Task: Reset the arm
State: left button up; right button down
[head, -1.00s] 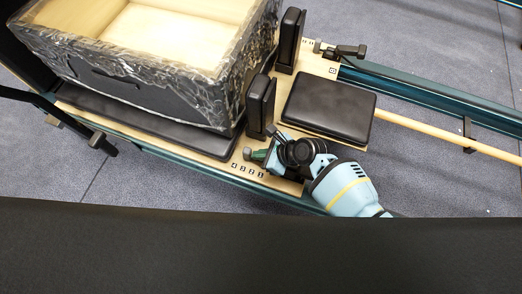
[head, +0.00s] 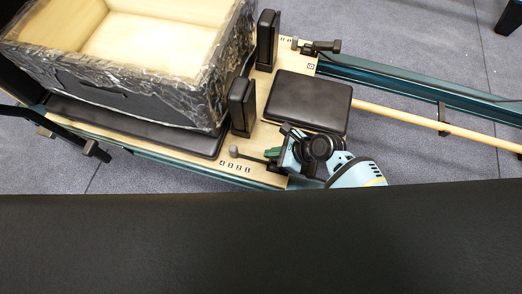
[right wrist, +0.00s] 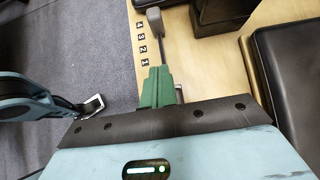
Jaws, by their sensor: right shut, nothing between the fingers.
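My right gripper (head: 273,153) has green fingers and comes in from the lower right over the reformer's wooden deck (head: 249,150). Its green fingers (right wrist: 157,88) are shut, with nothing seen between them. A dark rod with a grey knob (head: 235,150) lies just left of the fingertips in the head view. In the right wrist view the knob (right wrist: 154,18) is beyond the fingertips, and the rod runs back toward them. I cannot tell whether they touch. My left gripper is not in view.
A black headrest pad (head: 310,100) and two upright black shoulder blocks (head: 242,105) stand close behind the gripper. A large open box (head: 100,95), dark outside and pale inside, sits on the carriage at left. Grey floor (head: 440,160) lies at right.

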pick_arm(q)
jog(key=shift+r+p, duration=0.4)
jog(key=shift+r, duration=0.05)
pick_arm(e)
jog(key=shift+v, duration=1.6)
jog(key=shift+f, duration=0.1)
